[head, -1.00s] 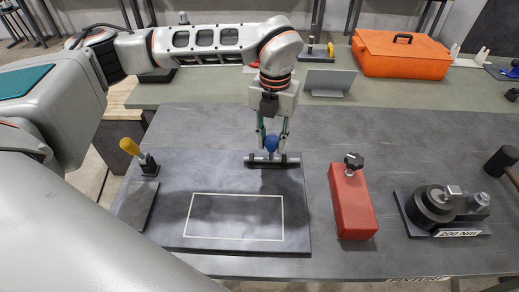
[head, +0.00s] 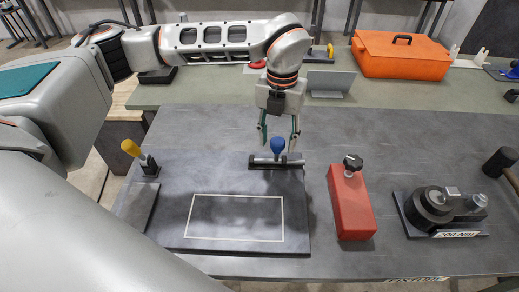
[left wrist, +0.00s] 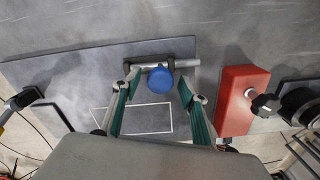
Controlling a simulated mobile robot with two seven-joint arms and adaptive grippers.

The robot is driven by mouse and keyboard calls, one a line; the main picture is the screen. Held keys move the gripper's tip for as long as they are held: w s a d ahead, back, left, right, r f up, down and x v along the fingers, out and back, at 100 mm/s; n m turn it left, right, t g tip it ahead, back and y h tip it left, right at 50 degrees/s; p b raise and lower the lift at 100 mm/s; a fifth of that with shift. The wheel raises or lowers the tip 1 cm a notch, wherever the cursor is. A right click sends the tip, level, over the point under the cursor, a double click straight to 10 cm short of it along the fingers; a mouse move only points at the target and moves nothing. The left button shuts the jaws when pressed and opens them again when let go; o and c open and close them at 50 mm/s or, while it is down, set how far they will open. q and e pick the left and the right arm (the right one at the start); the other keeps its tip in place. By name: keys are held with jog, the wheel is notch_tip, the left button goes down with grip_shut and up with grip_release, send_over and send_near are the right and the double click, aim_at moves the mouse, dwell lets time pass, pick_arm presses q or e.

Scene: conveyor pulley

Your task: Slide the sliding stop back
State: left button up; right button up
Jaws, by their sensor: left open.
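The sliding stop is a grey rod with a blue knob (head: 277,146), lying in a black bracket (head: 275,165) at the back right of the dark fixture plate. The knob stands up from the rod. My left gripper (head: 278,146) points down from above with its fingers spread to both sides of the knob, and nothing is gripped. In the left wrist view the blue knob (left wrist: 160,80) shows just beyond and between the two open fingertips (left wrist: 160,82), with gaps on both sides. The rod (left wrist: 186,63) sticks out to the right. My right gripper is not in view.
A red block (head: 350,205) with a black knob stands right of the plate. A yellow-handled clamp (head: 131,148) is at the plate's left. A black torque fixture (head: 445,210) is further right. An orange case (head: 400,57) sits behind. The plate's front is clear.

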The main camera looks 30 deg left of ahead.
pick_arm(q)
jog(key=shift+r+p, duration=0.9)
jog(key=shift+r, duration=0.8)
jog(key=shift+r+p, duration=0.7)
jog(key=shift+r, duration=0.6)
